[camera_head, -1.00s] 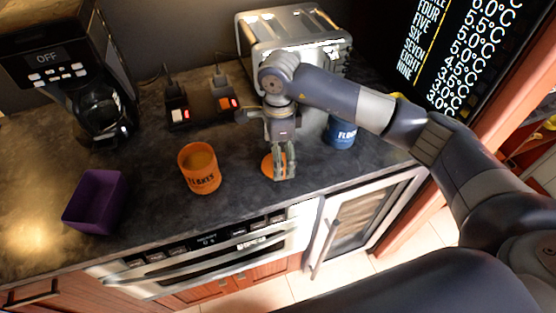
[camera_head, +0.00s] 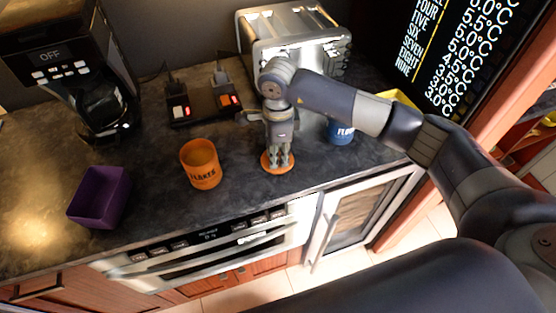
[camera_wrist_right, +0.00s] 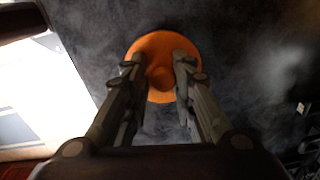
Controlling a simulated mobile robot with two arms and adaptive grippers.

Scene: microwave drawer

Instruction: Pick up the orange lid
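The orange lid (camera_head: 268,167) is a flat round disc lying on the dark counter, to the right of the orange canister. My right gripper (camera_head: 278,163) points down right over it in the head view and partly covers it. In the right wrist view the lid (camera_wrist_right: 164,50) has a round knob (camera_wrist_right: 160,77) in its middle. The fingers of my right gripper (camera_wrist_right: 157,70) stand apart, one on each side of the knob, with a visible gap. Whether the fingertips touch the lid is unclear. My left gripper is not in view.
An orange canister (camera_head: 201,165) stands left of the lid and a blue canister (camera_head: 341,132) to its right. A purple box (camera_head: 98,198) is at the far left. A toaster (camera_head: 290,40), power switches (camera_head: 205,107) and a coffee maker (camera_head: 75,70) stand behind.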

